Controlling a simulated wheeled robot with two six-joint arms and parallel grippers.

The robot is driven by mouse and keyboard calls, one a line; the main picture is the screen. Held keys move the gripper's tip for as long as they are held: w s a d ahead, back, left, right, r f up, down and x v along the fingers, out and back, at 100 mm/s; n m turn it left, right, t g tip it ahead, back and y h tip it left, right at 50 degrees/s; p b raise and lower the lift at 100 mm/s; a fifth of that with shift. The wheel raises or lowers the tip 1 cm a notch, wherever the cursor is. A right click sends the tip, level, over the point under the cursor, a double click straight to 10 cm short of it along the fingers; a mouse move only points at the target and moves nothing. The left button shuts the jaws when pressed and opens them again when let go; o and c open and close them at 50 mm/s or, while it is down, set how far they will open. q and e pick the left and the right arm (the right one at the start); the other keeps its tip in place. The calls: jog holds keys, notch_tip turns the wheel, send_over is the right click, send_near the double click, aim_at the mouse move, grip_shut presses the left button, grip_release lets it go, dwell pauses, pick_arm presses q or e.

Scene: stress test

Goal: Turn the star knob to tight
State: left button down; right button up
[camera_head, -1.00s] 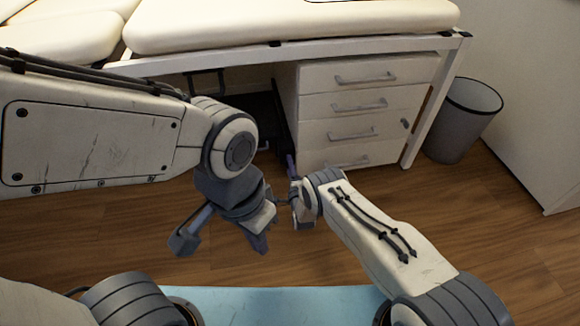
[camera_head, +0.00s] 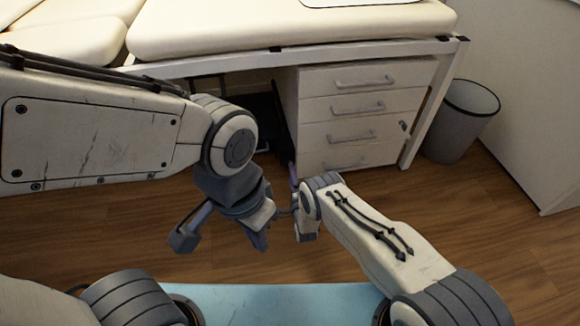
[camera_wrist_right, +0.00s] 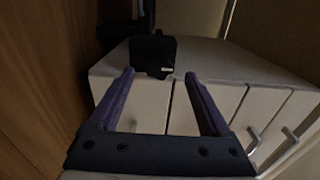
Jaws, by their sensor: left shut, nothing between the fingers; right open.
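I cannot make out a star knob for certain in either view. In the head view my right gripper (camera_head: 293,173) points up beside the cabinet's left side. My left gripper (camera_head: 262,242) is shut and empty, lower and to the left, above the floor.
A padded bench (camera_head: 290,28) on a white frame stands over the drawer cabinet (camera_head: 355,115) and its handles. The space under the bench left of the cabinet is dark. A grey bin (camera_head: 462,120) stands to the right. The wooden floor (camera_head: 500,220) in front is clear.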

pick_arm(q)
notch_tip(320, 180, up, 3)
jog(key=shift+r+p, duration=0.2)
jog(key=shift+p, duration=0.95)
pick_arm(e)
jog(key=s+d, duration=0.1)
jog(key=s, duration=0.5)
jog(key=shift+s, duration=0.3)
jog(key=shift+w, duration=0.1)
